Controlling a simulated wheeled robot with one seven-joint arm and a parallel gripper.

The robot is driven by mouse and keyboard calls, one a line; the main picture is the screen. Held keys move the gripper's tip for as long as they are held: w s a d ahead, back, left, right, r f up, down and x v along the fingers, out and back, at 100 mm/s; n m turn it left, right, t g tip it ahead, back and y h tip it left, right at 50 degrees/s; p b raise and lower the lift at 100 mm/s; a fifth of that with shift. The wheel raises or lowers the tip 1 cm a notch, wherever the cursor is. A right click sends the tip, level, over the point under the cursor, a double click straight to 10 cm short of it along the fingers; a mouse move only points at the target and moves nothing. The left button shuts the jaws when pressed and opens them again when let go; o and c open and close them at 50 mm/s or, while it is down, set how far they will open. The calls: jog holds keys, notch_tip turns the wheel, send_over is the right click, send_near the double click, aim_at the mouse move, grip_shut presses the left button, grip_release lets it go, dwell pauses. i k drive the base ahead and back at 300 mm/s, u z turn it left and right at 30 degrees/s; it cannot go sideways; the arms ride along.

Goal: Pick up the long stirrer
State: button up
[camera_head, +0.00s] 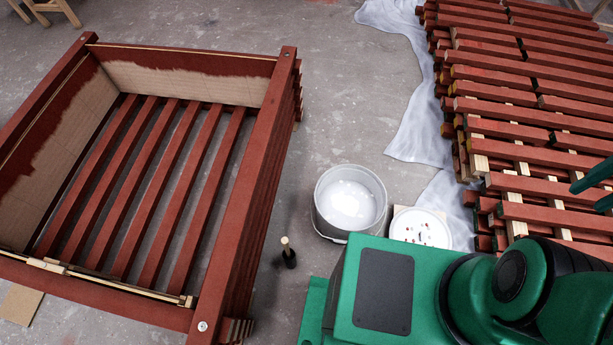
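A long, thin, pale wooden stick (112,280), which looks like the long stirrer, lies along the near rail of the red slatted frame. It has a wider piece near its left end and a small block at its right end. I cannot tell for certain that it is the stirrer. What look like the two green fingers of my gripper (588,193) show at the right edge, cut off by the picture. They are apart with nothing seen between them, over the stacked battens and far from the stick.
A white paint bucket (351,200) stands on the concrete floor, beside a white lid (420,229) with red spots. A small dark object with a pale top (288,253) stands left of the bucket. Red battens (530,110) are stacked at right on a pale sheet (415,135).

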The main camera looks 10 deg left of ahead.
aim_at(285, 240)
jog(key=u, duration=0.5)
jog(key=k, duration=1.15)
jog(key=u, duration=0.65)
jog(key=i, duration=0.8)
jog(key=z, duration=0.1)
